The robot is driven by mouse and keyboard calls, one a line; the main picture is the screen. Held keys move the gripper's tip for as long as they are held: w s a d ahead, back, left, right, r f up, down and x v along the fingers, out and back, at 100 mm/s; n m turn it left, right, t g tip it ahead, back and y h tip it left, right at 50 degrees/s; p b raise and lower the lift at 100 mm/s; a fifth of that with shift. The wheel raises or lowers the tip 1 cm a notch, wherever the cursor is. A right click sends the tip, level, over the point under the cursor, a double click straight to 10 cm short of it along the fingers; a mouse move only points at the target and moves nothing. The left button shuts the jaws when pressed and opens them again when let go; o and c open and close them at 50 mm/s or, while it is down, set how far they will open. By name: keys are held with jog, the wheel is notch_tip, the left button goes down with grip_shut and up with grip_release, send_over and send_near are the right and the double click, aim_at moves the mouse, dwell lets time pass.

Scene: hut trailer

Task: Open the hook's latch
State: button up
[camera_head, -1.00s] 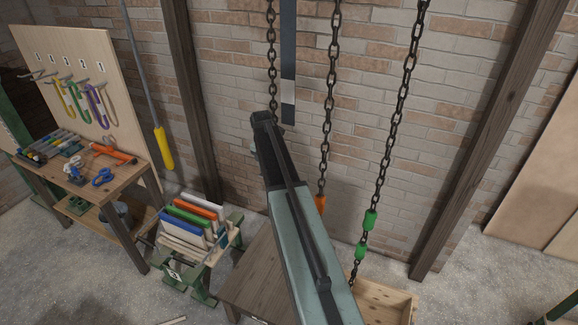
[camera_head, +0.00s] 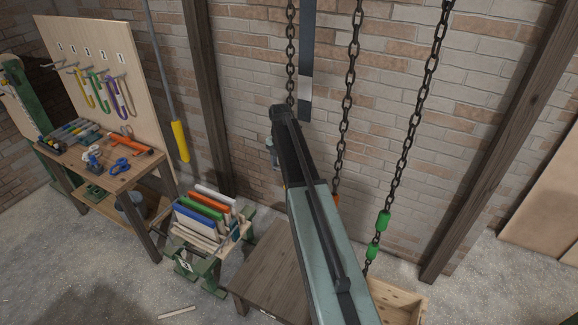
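Three chains hang before the brick wall. The left chain (camera_head: 291,45) runs down behind my arm, and its lower end is hidden. The middle chain (camera_head: 348,90) ends near an orange sleeve (camera_head: 336,199), mostly covered by my arm. The right chain (camera_head: 411,120) has green sleeves (camera_head: 384,221) and reaches down to a wooden crate (camera_head: 412,294). No hook or latch can be made out on these chains. My arm rises through the middle of the view and hides my gripper. A small grey-teal part shows just left of the arm's upper end; I cannot tell what it is.
A wooden table (camera_head: 262,262) stands below my arm. Left of it is a green-legged rack (camera_head: 196,262) with coloured boards. A workbench (camera_head: 132,172) with tools and a pegboard (camera_head: 95,55) stand farther left. Dark posts flank the chains. Floor at front left is mostly clear.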

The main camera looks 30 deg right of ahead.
jog(key=shift+d, duration=0.1)
jog(key=s+a+f+m+b, duration=2.1)
jog(key=s+a+m, duration=0.1)
jog(key=s+m, duration=0.1)
jog(key=shift+a+f+b, duration=0.3)
jog(key=shift+a, duration=0.05)
